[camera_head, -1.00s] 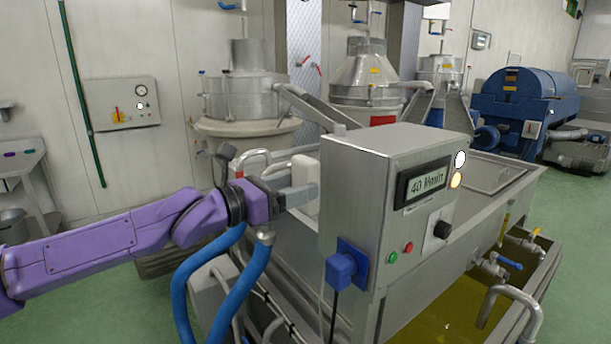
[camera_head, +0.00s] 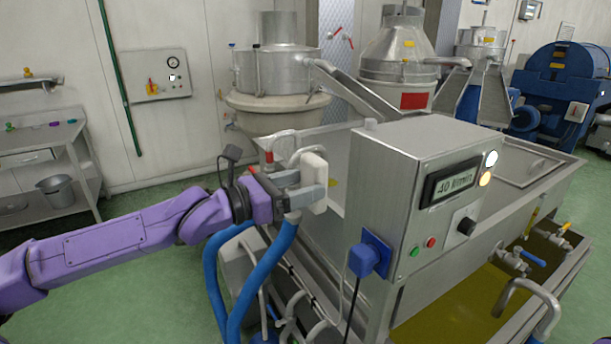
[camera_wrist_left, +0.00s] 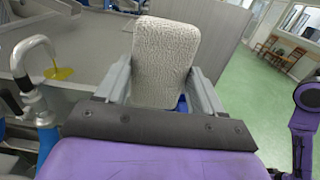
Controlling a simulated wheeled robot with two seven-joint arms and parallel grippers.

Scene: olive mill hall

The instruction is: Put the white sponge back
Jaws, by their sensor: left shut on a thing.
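The white sponge (camera_head: 314,172) is held upright between the fingers of my left gripper (camera_head: 306,192), beside the left end of the steel control box. In the left wrist view the sponge (camera_wrist_left: 164,62) stands up between the two grey fingers of the left gripper (camera_wrist_left: 160,85), which touch its sides. Its rough, pale face is towards the camera. The lower part of the sponge is hidden behind the dark pad of the gripper. My right gripper is not in view.
The steel control box (camera_head: 395,190) with a display and blue plug (camera_head: 370,255) stands just right of the gripper. Blue hoses (camera_head: 265,275) hang below it. A steel tank with yellow-green oil (camera_head: 455,305) lies right. A steel side table (camera_head: 45,160) with a bucket (camera_head: 57,190) stands left.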

